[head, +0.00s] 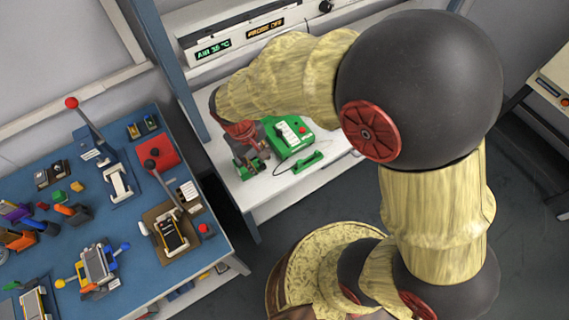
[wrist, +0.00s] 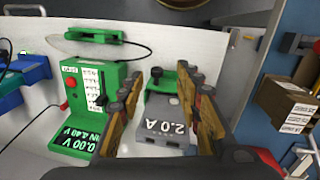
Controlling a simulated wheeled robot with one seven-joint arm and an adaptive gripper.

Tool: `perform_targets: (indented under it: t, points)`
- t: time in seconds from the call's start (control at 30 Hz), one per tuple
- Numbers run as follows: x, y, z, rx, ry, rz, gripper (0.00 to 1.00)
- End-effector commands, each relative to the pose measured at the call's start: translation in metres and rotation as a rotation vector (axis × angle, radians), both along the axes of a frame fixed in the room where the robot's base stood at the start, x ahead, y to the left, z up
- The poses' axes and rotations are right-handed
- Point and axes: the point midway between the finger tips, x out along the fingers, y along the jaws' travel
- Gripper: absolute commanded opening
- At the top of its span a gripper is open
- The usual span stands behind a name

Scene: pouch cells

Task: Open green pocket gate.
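A green-based fixture (wrist: 168,78) with a grey block marked "2.0 A" (wrist: 172,128) lies below my gripper (wrist: 162,78) in the wrist view. My gripper's two brown fingers are spread apart on either side of the grey block, with nothing seen held between them. I cannot tell whether the fingers touch the fixture. No part is labelled as the pocket gate; the fixture's side parts are partly hidden by the fingers. In the head view my gripper (head: 240,132) is over the green fixture (head: 248,166) on the white bench, partly covering it.
A green meter (wrist: 84,100) with a red button and a "0.00 V" display stands close left of my gripper. A cabled green piece (wrist: 92,35) lies behind it. A blue table (head: 130,235) holds several lever fixtures.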

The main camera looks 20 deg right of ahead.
Motion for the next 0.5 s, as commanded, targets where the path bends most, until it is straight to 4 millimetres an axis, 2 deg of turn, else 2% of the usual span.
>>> perform_targets:
  t: [0.03,0.17,0.5]
  points:
    - [0.012,0.004,0.007,0.009,-0.031,-0.007,0.35]
    - [0.014,0.003,0.001,0.01,-0.042,-0.031,0.35]
    - [0.015,-0.004,-0.049,0.011,-0.041,-0.033,0.35]
